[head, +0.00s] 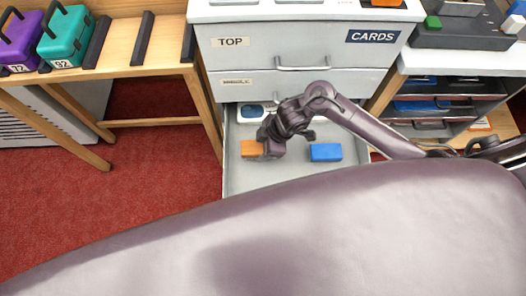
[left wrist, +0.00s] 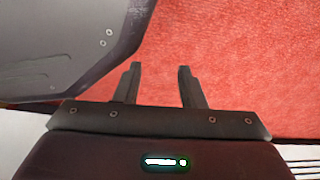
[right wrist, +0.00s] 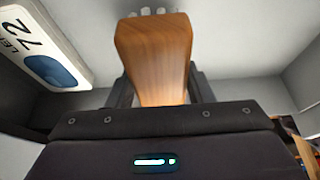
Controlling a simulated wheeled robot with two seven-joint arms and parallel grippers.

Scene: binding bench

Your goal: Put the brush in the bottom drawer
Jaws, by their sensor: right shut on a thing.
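The brush (right wrist: 153,60) has a wooden handle, with a few pale bristle tufts at its far end in the right wrist view. My right gripper (head: 264,149) is shut on it, and the brush (head: 251,149) shows as an orange-brown block in the head view. Gripper and brush are inside the outline of the pulled-out bottom drawer (head: 235,182); whether the brush touches the drawer floor I cannot tell. My left gripper (left wrist: 160,75) is open and empty above red carpet in the left wrist view, and is not seen in the head view.
The drawer also holds a blue block (head: 326,152) to the right and a white-and-blue labelled item (head: 250,112) at the back left, also in the right wrist view (right wrist: 45,45). The closed TOP drawer (head: 300,48) is above. A wooden bench (head: 145,70) stands left.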

